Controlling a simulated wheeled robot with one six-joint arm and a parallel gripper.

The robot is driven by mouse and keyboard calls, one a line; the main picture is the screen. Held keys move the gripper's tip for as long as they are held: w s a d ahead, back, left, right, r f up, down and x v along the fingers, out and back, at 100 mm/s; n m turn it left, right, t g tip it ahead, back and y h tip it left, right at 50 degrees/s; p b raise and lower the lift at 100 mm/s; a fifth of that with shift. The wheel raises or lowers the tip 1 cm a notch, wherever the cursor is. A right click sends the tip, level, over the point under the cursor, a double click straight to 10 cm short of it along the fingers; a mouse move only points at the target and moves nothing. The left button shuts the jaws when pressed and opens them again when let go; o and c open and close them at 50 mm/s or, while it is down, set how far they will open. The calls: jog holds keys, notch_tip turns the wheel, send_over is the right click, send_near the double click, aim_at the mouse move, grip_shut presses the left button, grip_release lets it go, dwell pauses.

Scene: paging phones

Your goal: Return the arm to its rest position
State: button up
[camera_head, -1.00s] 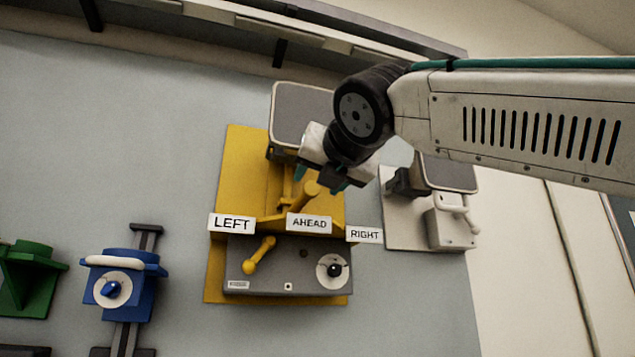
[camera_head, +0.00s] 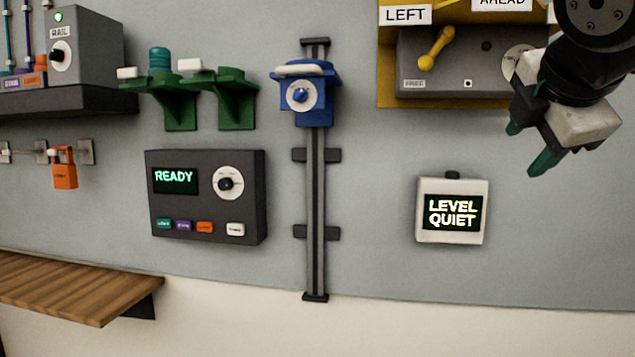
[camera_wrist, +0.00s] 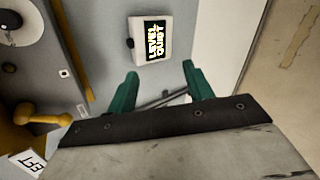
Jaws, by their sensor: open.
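My gripper (camera_head: 528,148) is at the upper right in the head view, in front of the wall. Its two green fingers are apart with nothing between them. In the wrist view the open fingers (camera_wrist: 157,92) also show, with a white box (camera_wrist: 145,40) reading "LEVEL QUIET" beyond them. My gripper overlaps the right side of the yellow-backed grey panel (camera_head: 445,65) in the head view and partly hides its white dial (camera_head: 515,62). The yellow lever (camera_head: 435,48) on that panel stands clear of my gripper, tilted to the upper right.
The "LEVEL QUIET" box (camera_head: 452,238) hangs below the yellow panel. A blue unit (camera_head: 318,108) sits on a vertical rail (camera_head: 316,200). A dark "READY" panel (camera_head: 207,237), green brackets (camera_head: 230,105), an orange padlock (camera_head: 65,175) and a wooden shelf (camera_head: 75,285) are farther left.

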jog(key=s+f+m+g, duration=0.2)
jog(key=f+m, duration=0.3)
jog(key=f, duration=0.4)
jog(key=s+f+m+g+y, duration=0.1)
jog(key=s+f+m+g, duration=0.2)
jog(key=f, duration=0.7)
jog(key=s+m, duration=0.2)
jog(key=shift+s+d+g, duration=0.2)
jog(key=shift+s+g, duration=0.1)
jog(key=s+f+m+g, duration=0.1)
jog(key=s+f+m, duration=0.1)
jog(key=f, duration=0.1)
jog(key=s+a+f+m+g+y, duration=0.1)
jog(key=s+f+m, duration=0.2)
jog(key=f, duration=0.1)
jog(key=s+f+m+g+y, duration=0.1)
jog(key=s+f+m, duration=0.2)
jog(key=f, duration=0.1)
jog(key=shift+s+a+f+g, duration=0.15)
jog(key=shift+a+f+g, duration=0.1)
jog(key=shift+g, duration=0.15)
jog(key=shift+c, duration=0.3)
